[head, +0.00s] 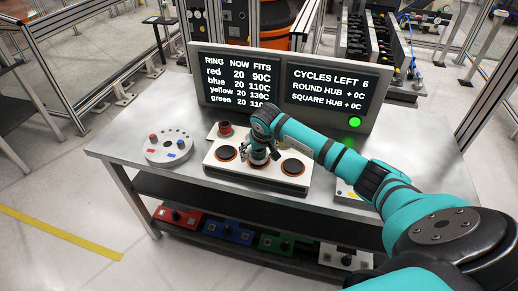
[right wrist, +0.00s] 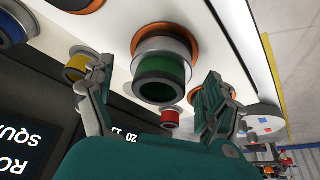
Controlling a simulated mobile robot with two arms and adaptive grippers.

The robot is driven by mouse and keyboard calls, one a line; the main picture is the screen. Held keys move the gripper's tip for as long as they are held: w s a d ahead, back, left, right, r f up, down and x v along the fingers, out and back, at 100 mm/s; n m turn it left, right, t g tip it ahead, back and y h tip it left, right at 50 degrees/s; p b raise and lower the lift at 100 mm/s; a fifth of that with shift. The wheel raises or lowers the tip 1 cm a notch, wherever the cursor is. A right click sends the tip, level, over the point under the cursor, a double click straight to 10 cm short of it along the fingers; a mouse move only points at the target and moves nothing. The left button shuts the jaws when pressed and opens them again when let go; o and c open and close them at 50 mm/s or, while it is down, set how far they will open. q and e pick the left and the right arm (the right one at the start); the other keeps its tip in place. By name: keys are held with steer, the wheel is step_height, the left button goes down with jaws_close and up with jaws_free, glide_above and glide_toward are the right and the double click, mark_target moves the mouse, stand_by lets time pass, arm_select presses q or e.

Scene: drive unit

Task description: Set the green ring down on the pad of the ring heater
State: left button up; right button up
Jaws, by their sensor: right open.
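The ring heater (head: 247,176) is a white plate with orange-rimmed pads on the table. In the right wrist view the green ring (right wrist: 162,82) stands over the middle pad (right wrist: 162,25), with a silver band between its green part and the orange rim. It looks seated there, but the exact contact is hard to see. My right gripper (right wrist: 152,98) is open, its fingers apart on both sides of the green ring with visible gaps. In the head view my right gripper (head: 258,160) is over the middle pad and mostly hides the ring. My left gripper is not in view.
A red ring (right wrist: 170,117) and a yellow ring (right wrist: 75,68) stand near the heater's back edge; a blue one (right wrist: 12,30) is beyond. A round plate (head: 168,147) lies left. The display panel (head: 283,88) stands behind. The table's front left (head: 125,150) is clear.

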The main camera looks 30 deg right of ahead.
steer(key=v, duration=1.2)
steer(key=shift+r, duration=0.15)
